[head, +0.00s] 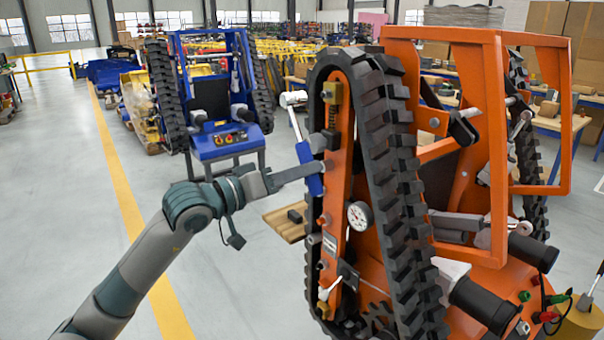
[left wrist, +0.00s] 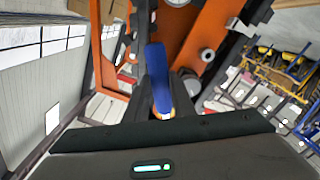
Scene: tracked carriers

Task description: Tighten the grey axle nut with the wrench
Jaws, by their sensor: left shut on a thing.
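My left gripper (head: 312,171) is shut on the wrench by its blue handle (head: 304,154), beside the orange carrier (head: 340,180). The wrench stands tilted, its pale grey head (head: 293,99) up and left of the track frame, apart from it in the picture. The blue handle also shows in the left wrist view (left wrist: 158,80), between the dark fingers. Several small grey round parts sit along the orange track frame. One is a pale cylinder (head: 318,142) next to the handle; I cannot tell which is the axle nut. My right gripper is not in view.
The carrier's black track (head: 392,170) stands close right of my left gripper. A round gauge (head: 358,214) and a white-handled lever (head: 330,289) sit lower on its frame. A blue carrier (head: 222,142) stands farther back. The floor at left is clear.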

